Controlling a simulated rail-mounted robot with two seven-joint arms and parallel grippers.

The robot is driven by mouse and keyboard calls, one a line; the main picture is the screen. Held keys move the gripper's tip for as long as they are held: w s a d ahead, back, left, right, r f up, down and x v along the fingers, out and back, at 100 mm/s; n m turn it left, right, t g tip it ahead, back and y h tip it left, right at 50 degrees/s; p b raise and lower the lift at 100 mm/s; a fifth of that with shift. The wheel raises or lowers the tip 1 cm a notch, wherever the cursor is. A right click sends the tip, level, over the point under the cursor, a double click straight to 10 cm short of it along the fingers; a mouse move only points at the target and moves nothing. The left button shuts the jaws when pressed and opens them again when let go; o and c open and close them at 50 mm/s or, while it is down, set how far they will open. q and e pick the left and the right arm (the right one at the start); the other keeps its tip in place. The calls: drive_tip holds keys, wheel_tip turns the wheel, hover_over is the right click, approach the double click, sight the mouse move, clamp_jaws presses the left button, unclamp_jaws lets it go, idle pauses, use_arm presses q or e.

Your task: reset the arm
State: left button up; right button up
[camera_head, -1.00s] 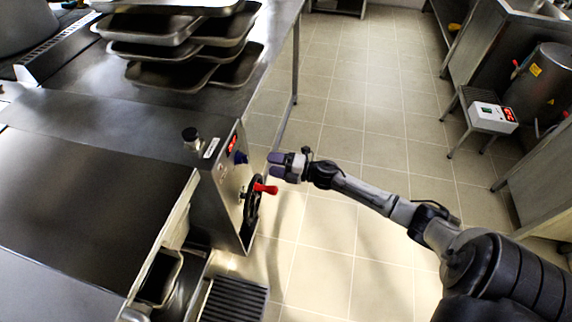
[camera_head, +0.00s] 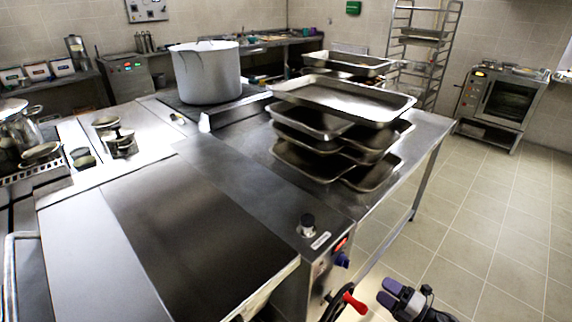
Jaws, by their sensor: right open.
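My right gripper (camera_head: 391,294) shows at the bottom edge of the head view, with its purple-grey fingers pointing left. It is open with nothing between the fingers. It stands just right of the red handle (camera_head: 355,302) of a black handwheel (camera_head: 338,303) on the front of a steel cooking unit (camera_head: 330,262). A small gap shows between the gripper and the handle. The rest of my right arm is cut off below. My left gripper is not in view.
Stacked trays (camera_head: 345,100) stand on the steel counter (camera_head: 425,135) behind the unit. A large pot (camera_head: 207,73) stands further back. Tiled floor (camera_head: 480,220) is clear to the right, up to an oven (camera_head: 503,103) and a tall rack (camera_head: 425,50).

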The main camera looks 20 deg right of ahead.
drive_tip(key=w+d+f+m+g+h, duration=0.1)
drive_tip(key=d+f+m+h, duration=0.1)
drive_tip(key=d+m+h, duration=0.7)
drive_tip(key=s+a+r+m+g+y+p, duration=0.1)
drive_tip(key=s+a+r+m+g+p, duration=0.2)
drive_tip(key=s+a, duration=0.65)
drive_tip(key=s+a+r+m+g+p, duration=0.15)
drive_tip(key=s+a+m+g, duration=0.35)
drive_tip(key=s+a, duration=0.5)
drive_tip(key=s+a+r+m+g+y+p, duration=0.1)
drive_tip(key=s+a+r+m+g+p, duration=0.2)
drive_tip(key=s+a, duration=0.7)
wheel_tip(320, 180, up, 36)
drive_tip(key=w+a+m+p, duration=0.1)
drive_tip(key=p, duration=3.7)
drive_tip(key=shift+w+g, duration=0.35)
drive_tip(key=shift+g, duration=0.05)
